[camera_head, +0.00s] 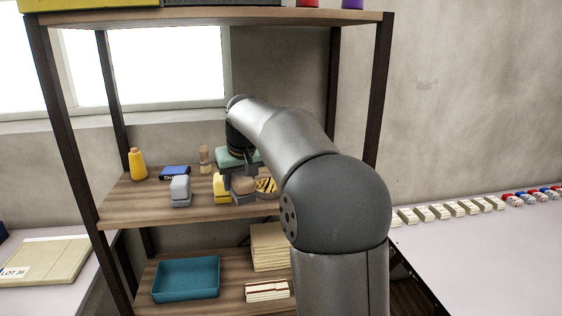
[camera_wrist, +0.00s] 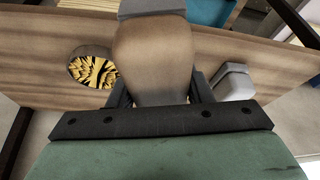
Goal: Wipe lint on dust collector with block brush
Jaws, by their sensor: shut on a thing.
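My gripper (camera_wrist: 158,92) is shut on a tan wooden block with a grey end, which looks like the block brush (camera_wrist: 152,60). In the head view the brush (camera_head: 243,186) is at my gripper (camera_head: 238,176), over the middle shelf; whether it touches the shelf I cannot tell. A round wooden dish with yellow-and-black bristly content (camera_head: 266,187) lies just right of it, and left of it in the wrist view (camera_wrist: 92,68). I cannot surely tell which thing is the dust collector, and I make out no lint.
A yellow item (camera_head: 221,187) is close left of my gripper. Farther left are a grey block (camera_head: 180,190), a blue box (camera_head: 175,173), a yellow bottle (camera_head: 137,164) and a small brush (camera_head: 204,158). A teal tray (camera_head: 187,278) is on the shelf below. Dark posts (camera_head: 62,110) bound the rack.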

